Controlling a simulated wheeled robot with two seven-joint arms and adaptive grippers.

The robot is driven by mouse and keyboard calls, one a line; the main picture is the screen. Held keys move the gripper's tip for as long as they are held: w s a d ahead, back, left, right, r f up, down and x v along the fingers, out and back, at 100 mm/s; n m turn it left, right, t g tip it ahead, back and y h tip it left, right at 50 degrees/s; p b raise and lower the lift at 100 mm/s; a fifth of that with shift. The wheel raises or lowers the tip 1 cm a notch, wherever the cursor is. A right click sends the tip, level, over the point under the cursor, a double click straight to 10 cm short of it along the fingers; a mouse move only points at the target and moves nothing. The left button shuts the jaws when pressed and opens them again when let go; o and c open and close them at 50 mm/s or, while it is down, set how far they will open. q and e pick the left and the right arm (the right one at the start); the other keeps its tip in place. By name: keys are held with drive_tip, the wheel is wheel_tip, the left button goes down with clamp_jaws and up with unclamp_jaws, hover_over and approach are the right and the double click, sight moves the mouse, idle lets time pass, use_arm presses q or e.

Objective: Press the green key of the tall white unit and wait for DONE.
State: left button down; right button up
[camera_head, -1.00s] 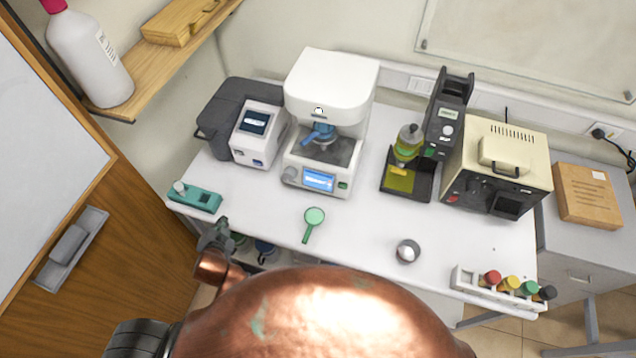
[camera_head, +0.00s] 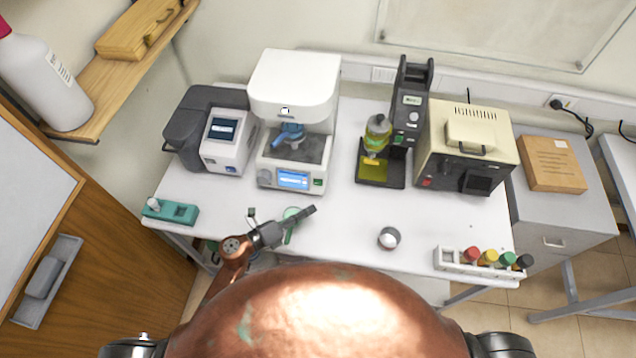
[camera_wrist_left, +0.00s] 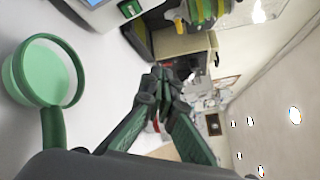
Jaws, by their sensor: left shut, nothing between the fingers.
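The tall white unit (camera_head: 295,88) stands at the back of the white table, with a blue tool or holder (camera_head: 288,135) inside its bay. Its lit blue screen (camera_head: 293,179) is on the front base, and the green key (camera_head: 318,183) sits just right of the screen. The key also shows at the top of the left wrist view (camera_wrist_left: 130,9). The screen's text is too small to read. My left gripper (camera_head: 309,211) is shut and empty, above the table in front of the unit, apart from the key. My right gripper is not in view.
A grey printer-like unit (camera_head: 228,140), an oil stand (camera_head: 405,115) and a beige box (camera_head: 465,145) flank the unit. A small cup (camera_head: 389,238) stands front right.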

sight(318, 183)
use_arm(q)
drive_tip(key=shift+w+d, duration=0.1)
idle(0.3)
drive_tip(key=w+b, duration=0.1)
drive_tip(key=w, duration=0.1)
drive_tip(key=w+d+f+b, duration=0.1)
drive_tip(key=w, duration=0.1)
drive_tip(key=w+f+b, duration=0.1)
drive_tip(key=w, duration=0.1)
drive_tip(key=shift+w+d, duration=0.15)
drive_tip(key=shift+w, duration=0.15)
drive_tip(key=shift+w+d+f+b, duration=0.15)
drive_tip(key=shift+w+b, duration=0.2)
drive_tip(key=shift+w, duration=0.4)
drive_tip(key=shift+w, duration=0.1)
idle(0.6)
drive_tip(key=shift+w+f, duration=0.1)
drive_tip(key=shift+w, duration=0.25)
